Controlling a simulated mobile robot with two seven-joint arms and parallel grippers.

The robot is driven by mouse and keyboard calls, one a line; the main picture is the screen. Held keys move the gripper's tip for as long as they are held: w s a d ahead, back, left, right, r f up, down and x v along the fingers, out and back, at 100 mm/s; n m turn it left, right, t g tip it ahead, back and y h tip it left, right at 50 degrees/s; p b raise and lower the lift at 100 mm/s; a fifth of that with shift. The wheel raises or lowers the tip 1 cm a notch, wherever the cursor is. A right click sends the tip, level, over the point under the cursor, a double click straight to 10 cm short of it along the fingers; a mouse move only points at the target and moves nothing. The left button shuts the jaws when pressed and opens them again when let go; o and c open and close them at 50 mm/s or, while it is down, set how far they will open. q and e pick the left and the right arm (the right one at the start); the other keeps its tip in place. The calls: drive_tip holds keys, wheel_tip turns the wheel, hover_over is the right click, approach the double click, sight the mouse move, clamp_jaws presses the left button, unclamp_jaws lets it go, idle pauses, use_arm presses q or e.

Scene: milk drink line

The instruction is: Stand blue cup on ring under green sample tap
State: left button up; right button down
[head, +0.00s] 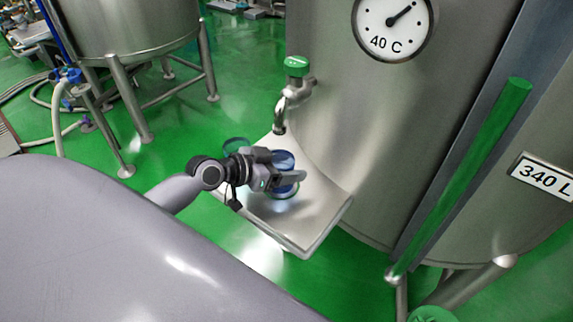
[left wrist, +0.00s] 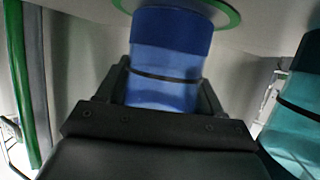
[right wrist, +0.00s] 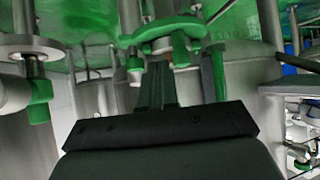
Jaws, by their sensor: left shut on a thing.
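The blue cup (head: 284,160) is upright over the tray, below the spout of the green-handled sample tap (head: 296,67). My left gripper (head: 288,179) is shut around its side; the left wrist view shows the cup (left wrist: 165,65) between the fingers (left wrist: 163,90). A pale ring with a green edge (head: 285,194) lies at the cup's base. The ring also shows in the left wrist view (left wrist: 232,17), where the cup's base lies within its outline; I cannot tell whether they touch. My right gripper (right wrist: 160,85) looks shut and empty, away from the cup.
A teal cup (head: 236,145) stands on the metal tray (head: 318,222) beside the blue cup, behind my left gripper. The large tank (head: 350,130) with a 40 C dial rises behind. A green level tube (head: 462,180) runs down the tank's right. Green valve parts (right wrist: 165,35) are near my right gripper.

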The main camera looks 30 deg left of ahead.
use_arm(q)
drive_tip(key=shift+f, duration=0.15)
drive_tip(key=o, duration=1)
